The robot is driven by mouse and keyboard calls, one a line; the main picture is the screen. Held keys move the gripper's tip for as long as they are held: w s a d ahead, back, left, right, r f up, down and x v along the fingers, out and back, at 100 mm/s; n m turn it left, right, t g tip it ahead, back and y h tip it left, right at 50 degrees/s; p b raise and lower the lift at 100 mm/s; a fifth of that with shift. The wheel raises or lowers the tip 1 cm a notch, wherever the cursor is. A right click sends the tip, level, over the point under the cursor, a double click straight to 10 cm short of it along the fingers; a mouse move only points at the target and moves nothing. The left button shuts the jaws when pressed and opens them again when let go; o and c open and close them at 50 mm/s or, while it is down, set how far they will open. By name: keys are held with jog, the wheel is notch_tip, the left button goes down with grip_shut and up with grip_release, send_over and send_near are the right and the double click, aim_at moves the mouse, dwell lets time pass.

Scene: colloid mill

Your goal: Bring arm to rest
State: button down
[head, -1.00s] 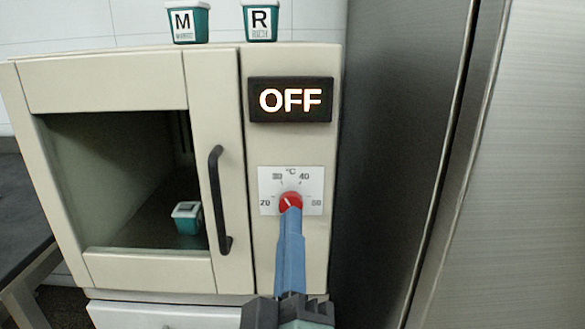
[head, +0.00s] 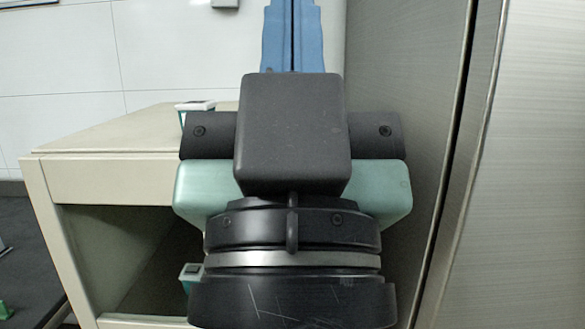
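My gripper (head: 293,38) fills the middle of the head view, close to the camera and pointing up. Its two blue fingers lie side by side with only a thin dark line between them, and nothing shows between them. The fingertips are cut off by the top edge. The gripper's body hides most of the front of the beige cabinet (head: 100,182), including its display, dial and door handle.
A small teal tub with a white lid (head: 195,106) stands on the cabinet's top, partly hidden. Another tub (head: 190,272) shows inside the cabinet behind my wrist. A tall metal panel (head: 520,180) stands close on the right. A dark surface (head: 28,250) lies at the left.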

notch_tip(320, 180, up, 17)
jog(key=p, duration=1.4)
jog(key=shift+r+p, duration=0.15)
jog(key=shift+p, duration=0.25)
